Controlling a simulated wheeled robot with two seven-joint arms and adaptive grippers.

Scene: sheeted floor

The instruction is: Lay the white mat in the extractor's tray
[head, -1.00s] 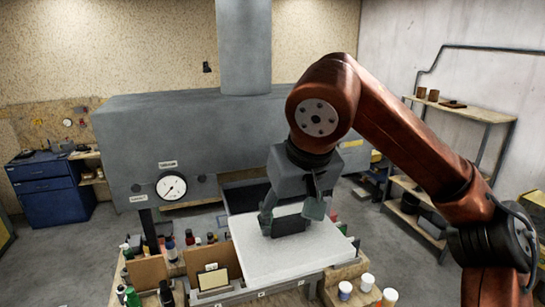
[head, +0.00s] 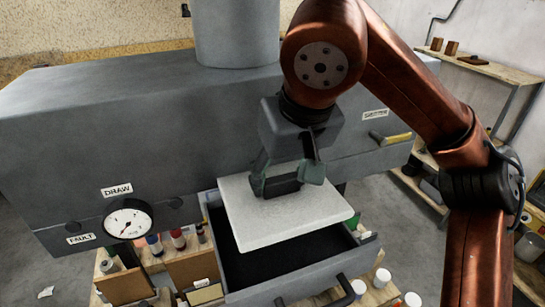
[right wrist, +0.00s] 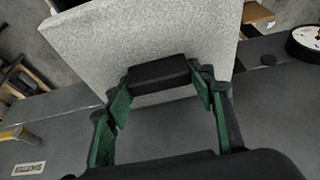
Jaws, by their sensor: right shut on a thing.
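The white mat (head: 265,222) is a pale, flat, speckled square slab. My right gripper (head: 288,182) is shut on a black block on the mat's top; the mat also fills the upper part of the right wrist view (right wrist: 150,40), with the block (right wrist: 158,74) between the green finger pads. The mat is over the back and right of the extractor's open tray (head: 300,284), a grey drawer with a dark inside. The dark inside shows at the mat's left and front. The mat looks raised and slightly skewed to the tray. My left gripper is not in view.
The grey extractor (head: 110,140) with a round gauge (head: 128,219) stands behind the tray. A black handle (head: 335,292) is on the tray's front. Bottles (head: 178,239) and brown boxes (head: 193,268) stand left of the tray, white-lidded jars (head: 382,277) at its right.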

